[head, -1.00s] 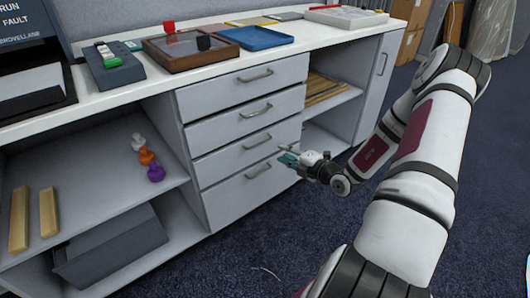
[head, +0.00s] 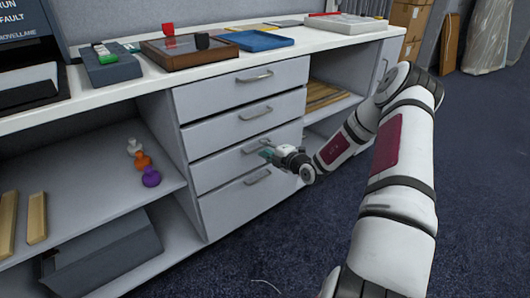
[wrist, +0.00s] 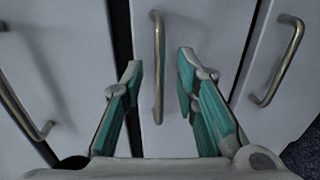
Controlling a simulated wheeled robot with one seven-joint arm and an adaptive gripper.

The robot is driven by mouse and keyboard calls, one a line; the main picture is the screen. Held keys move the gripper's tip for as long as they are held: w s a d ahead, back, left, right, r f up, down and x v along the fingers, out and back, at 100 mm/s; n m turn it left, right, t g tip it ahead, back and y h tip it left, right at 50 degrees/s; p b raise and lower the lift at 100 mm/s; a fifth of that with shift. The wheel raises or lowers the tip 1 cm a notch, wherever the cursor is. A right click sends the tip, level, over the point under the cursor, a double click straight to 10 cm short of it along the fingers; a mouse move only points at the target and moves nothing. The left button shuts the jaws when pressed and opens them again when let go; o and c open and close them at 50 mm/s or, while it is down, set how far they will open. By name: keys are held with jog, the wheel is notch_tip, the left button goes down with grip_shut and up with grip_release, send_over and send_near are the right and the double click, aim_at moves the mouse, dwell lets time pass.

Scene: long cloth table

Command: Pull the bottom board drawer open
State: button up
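The bottom drawer (head: 236,204) is the lowest of the stacked grey drawers in the head view and looks shut. Its metal bar handle (head: 258,177) is just below my gripper (head: 266,154). In the wrist view, that handle (wrist: 277,62) is at the right, outside the fingers. My gripper (wrist: 159,66) is open and empty. The handle of the drawer above the bottom one (wrist: 158,80) lines up between its two teal fingers, not gripped. I cannot tell how deep the handle sits between them.
Two more drawers, top (head: 225,95) and second (head: 220,128), are above and look shut. Open shelves flank the stack, with several coloured knobbed pieces (head: 143,160) and a grey bin (head: 105,255) at left.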

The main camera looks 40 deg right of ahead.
jog(key=shift+w, duration=0.4)
jog(key=shift+c, duration=0.6)
grip_shut()
jog(key=shift+s, duration=0.1)
jog(key=f+p+v, duration=0.2)
jog(key=p+v, duration=0.2)
jog(key=v, duration=0.7)
jog(key=s+f+p+v, duration=0.1)
jog(key=p+v, duration=0.3)
jog(key=v, duration=0.7)
jog(key=f+p+v, duration=0.4)
jog(key=p+v, duration=0.1)
jog(key=v, duration=0.7)
jog(key=shift+s, duration=0.4)
jog(key=shift+a, duration=0.1)
jog(key=shift+o, duration=0.6)
grip_release()
